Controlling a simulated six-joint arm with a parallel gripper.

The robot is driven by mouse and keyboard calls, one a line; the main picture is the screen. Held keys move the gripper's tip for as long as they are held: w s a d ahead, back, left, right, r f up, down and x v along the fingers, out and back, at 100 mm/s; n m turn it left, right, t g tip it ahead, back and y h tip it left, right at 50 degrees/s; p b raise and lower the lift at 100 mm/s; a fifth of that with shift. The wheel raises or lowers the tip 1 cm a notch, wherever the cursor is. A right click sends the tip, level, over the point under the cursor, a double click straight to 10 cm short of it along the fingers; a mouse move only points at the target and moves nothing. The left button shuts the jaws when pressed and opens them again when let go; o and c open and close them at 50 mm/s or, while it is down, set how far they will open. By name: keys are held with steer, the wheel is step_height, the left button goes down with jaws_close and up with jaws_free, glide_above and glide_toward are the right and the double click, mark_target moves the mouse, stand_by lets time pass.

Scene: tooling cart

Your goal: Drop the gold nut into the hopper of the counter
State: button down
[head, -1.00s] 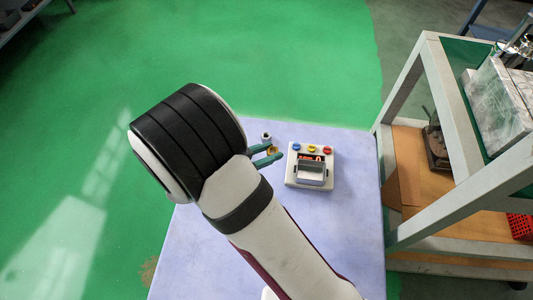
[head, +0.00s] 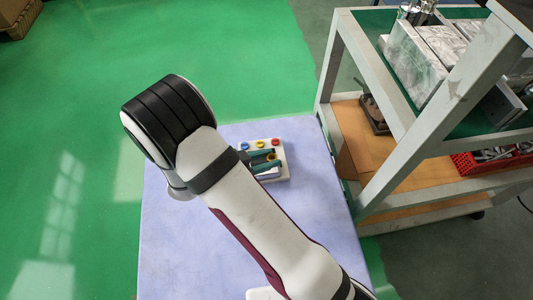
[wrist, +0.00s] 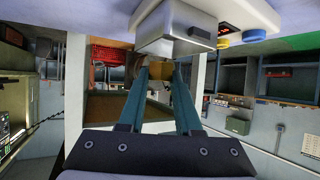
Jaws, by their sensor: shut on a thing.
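My gripper (head: 268,157) has teal fingers shut on the gold nut (head: 271,156). In the wrist view the nut (wrist: 160,69) sits between the fingertips, partly covered by them. The white counter (head: 284,171) stands on the pale blue table top. Its grey hopper (head: 268,174) is partly covered by the fingers in the head view. In the wrist view the hopper (wrist: 172,35) is a grey box right beyond the fingertips. The nut appears held close to the hopper; I cannot tell its exact height over it.
The counter has a blue button (head: 244,146), a yellow button (head: 260,144) and a red button (head: 275,142). A cart (head: 345,60) with metal blocks and a red bin (head: 480,162) stands at the right. The table's front part (head: 180,250) is clear.

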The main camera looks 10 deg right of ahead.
steer(key=c, duration=0.5)
jaws_free()
steer(key=shift+a, duration=0.1)
steer(key=v, duration=1.5)
steer(key=shift+s+a+r, duration=0.2)
steer(key=shift+a+r, duration=0.05)
